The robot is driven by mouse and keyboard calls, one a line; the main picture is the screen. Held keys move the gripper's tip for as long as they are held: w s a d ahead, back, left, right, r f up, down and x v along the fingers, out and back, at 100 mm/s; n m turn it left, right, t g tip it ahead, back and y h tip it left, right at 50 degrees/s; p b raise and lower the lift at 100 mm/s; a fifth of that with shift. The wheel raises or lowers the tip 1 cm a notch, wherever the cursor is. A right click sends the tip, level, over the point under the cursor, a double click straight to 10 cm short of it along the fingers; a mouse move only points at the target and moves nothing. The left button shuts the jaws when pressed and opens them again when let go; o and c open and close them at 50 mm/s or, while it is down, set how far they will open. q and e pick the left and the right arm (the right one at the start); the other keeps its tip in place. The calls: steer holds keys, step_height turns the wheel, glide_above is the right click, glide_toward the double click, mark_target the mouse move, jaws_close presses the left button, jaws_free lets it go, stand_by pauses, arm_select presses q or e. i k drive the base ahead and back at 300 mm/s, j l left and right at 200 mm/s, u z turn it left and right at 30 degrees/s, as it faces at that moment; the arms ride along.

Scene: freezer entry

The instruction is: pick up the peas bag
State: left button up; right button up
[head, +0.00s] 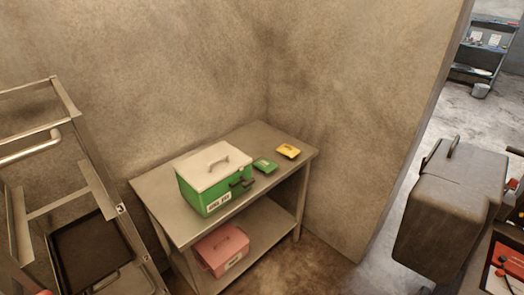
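A small green bag (264,166), which looks like the peas bag, lies flat on the top of a grey metal table (160,185). It is just right of a green cooler box (205,200) with a white lid and dark handle or latch parts on its right side. A small yellow bag (288,151) lies further back and to the right of the green bag, apart from it. The print on both bags is too small to read. Neither of my grippers shows in the head view.
A red cooler box (222,250) stands on the table's lower shelf. A metal rack (70,110) with a dark tray (85,255) is at the left. A wall borders the table behind and right. A dark grey case (450,215) stands at the right, beside an opening to another room.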

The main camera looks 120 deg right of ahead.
mark_target(266, 165)
steer(key=z, duration=4.15)
steer(key=i+l+z, duration=0.1)
steer(key=i+l, duration=0.05)
steer(key=i, duration=0.1)
